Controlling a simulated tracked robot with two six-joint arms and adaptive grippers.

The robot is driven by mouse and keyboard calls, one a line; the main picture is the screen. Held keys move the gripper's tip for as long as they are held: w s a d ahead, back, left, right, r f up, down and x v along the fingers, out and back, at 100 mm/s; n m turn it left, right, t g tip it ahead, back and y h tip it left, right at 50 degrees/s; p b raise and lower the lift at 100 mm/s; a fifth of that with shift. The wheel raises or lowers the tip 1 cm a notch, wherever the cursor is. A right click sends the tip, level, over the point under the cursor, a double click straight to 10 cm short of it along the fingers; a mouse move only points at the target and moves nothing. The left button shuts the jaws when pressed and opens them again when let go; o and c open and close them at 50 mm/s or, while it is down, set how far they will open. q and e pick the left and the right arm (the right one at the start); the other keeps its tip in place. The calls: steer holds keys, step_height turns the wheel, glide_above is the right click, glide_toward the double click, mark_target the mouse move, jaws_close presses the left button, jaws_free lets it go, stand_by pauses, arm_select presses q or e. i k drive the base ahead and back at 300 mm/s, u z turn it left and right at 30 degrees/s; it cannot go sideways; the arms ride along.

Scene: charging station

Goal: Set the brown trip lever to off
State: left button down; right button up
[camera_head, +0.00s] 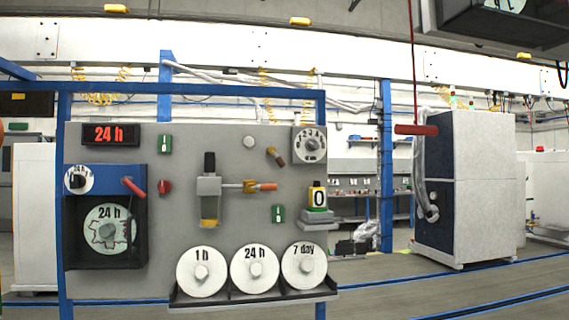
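A small brown lever (275,156) sits on the upper right part of the grey panel (230,135). It is tilted, running from upper left to lower right. I cannot read any on or off mark beside it. Neither of my grippers is in view, and nothing touches the lever.
A red lever (134,187) is at the left. Three white discs stand in a dark tray (254,297). A cabinet (465,190) stands right.

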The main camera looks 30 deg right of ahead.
mark_target(280, 162)
steer(key=i, duration=0.9)
steer(key=u, duration=0.05)
